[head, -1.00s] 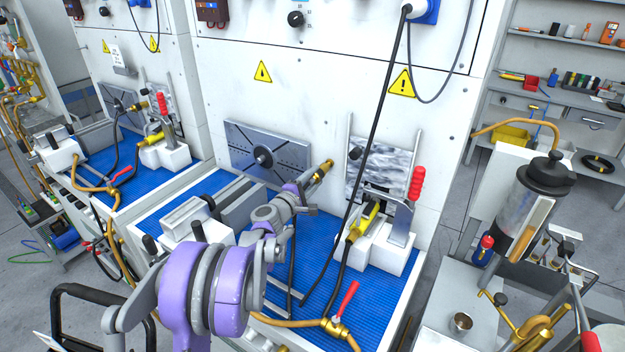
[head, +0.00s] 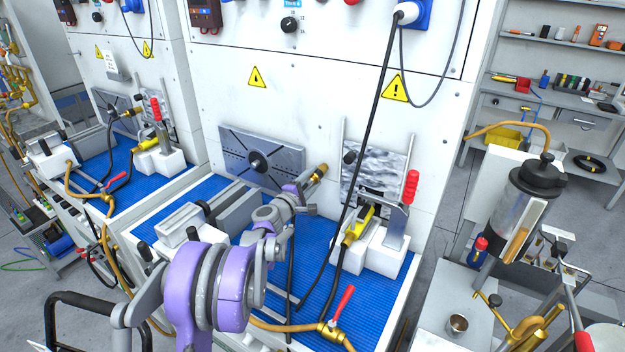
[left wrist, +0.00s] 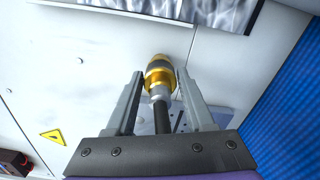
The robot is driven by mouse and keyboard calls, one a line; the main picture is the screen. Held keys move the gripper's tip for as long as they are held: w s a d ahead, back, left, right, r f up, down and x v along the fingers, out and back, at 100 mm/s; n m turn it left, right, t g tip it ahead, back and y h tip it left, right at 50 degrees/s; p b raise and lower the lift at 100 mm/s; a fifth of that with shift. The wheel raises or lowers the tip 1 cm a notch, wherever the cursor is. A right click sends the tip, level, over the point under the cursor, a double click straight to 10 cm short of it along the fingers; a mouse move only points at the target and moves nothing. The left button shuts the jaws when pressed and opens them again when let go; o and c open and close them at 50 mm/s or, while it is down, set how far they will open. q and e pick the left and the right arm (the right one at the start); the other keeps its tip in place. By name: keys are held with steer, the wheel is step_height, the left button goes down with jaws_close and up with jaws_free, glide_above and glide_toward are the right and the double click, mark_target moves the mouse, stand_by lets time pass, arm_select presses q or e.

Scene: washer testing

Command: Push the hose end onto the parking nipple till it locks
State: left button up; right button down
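My left gripper (head: 306,193) is in front of the white test-bench wall, to the right of the grey slotted plate. In the left wrist view its two fingers (left wrist: 160,78) stand either side of the hose end, which has a brass collar (left wrist: 160,68) and a silver stem. They appear shut on it. In the head view the brass tip (head: 319,172) sticks out beyond the fingers towards the wall. A black hose (head: 290,262) hangs below the gripper. I cannot make out the parking nipple; the brass collar may hide it. My right gripper is not in view.
A white clamp block (head: 372,258) with a red lever (head: 411,187) and a yellow-handled fitting (head: 358,224) stands to the right. The blue mat (head: 375,300) has free room at the front.

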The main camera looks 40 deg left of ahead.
arm_select(q)
steer(key=o, duration=0.4)
steer(key=shift+c, duration=0.2)
steer(key=s+d+b, duration=0.1)
steer(key=s, duration=1)
